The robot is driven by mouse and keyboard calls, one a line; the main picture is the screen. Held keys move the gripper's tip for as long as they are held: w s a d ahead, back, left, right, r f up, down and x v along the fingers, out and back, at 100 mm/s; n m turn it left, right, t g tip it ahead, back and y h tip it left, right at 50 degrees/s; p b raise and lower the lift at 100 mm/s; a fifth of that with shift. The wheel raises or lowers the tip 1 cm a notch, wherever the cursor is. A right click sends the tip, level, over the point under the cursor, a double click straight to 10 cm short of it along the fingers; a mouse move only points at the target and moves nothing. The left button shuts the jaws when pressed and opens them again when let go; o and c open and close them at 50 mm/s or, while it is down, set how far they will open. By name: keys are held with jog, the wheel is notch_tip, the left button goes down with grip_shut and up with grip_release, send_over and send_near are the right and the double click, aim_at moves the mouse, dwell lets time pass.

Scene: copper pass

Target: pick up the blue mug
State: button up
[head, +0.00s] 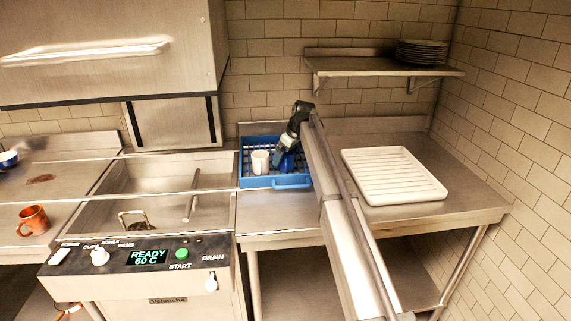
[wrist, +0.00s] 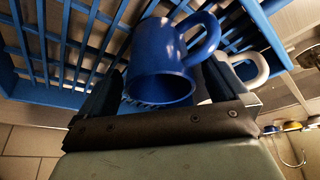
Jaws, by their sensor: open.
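The blue mug (wrist: 160,62) shows large in the wrist view, just beyond my gripper, with its handle to the upper right. In the head view the blue mug (head: 287,162) is partly hidden by my gripper (head: 284,150) over the blue rack. In the wrist view my gripper (wrist: 165,90) is open, with one finger on each side of the mug's lower part. I cannot tell whether the fingers touch the mug.
A white mug (head: 260,162) stands left of it in the blue rack (head: 262,184). A white drainer tray (head: 394,175) lies right. A sink and washer panel (head: 140,260) are left, with an orange mug (head: 33,221). A shelf (head: 380,68) with plates (head: 422,52) hangs above.

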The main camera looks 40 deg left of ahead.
jog(key=shift+x, duration=1.1)
jog(key=c, duration=1.2)
